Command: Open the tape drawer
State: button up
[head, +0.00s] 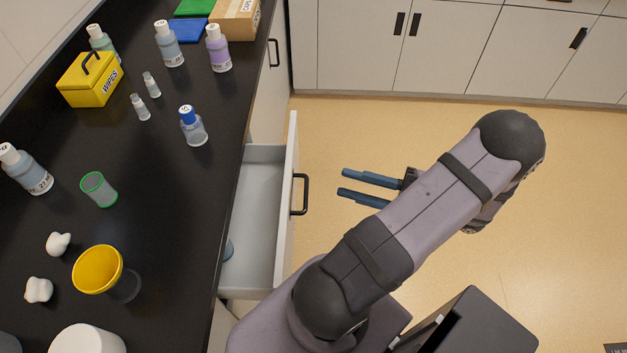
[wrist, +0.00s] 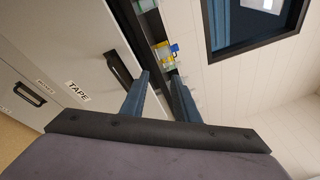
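The drawer (head: 262,215) under the black counter stands pulled out, with its grey inside showing and part of a bluish round thing in it. Its white front carries a black bar handle (head: 300,194). In the wrist view, a front labelled TAPE (wrist: 77,91) has a black handle (wrist: 118,68) just left of my fingers; it appears to be this same drawer. My gripper (head: 342,182) has two blue fingers spread apart with nothing between them. It is to the right of the handle, with a clear gap. In the wrist view its fingertips (wrist: 160,75) are also apart.
Another handled front (wrist: 30,93) lies beside the TAPE one, its label too small to read surely. The counter (head: 150,190) holds bottles, a yellow wipes box (head: 90,80), a yellow-topped cup (head: 98,269) and a green-rimmed cup (head: 99,189). The floor (head: 375,135) around my gripper is clear.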

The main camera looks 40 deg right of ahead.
notch_tip(320, 180, down, 8)
jog(key=a+m+h, duration=0.1)
jog(key=m, duration=1.4)
jog(key=w+m+g+h, duration=0.1)
jog(key=m+h, duration=0.1)
jog(key=m, duration=1.3)
jog(key=shift+w+a+r+m, duration=0.15)
jog(key=shift+w+a+m, duration=0.1)
jog(key=shift+a+m, duration=0.1)
jog(key=shift+w, duration=0.1)
jog(key=p+x, duration=0.1)
jog(key=x, duration=0.6)
grip_shut()
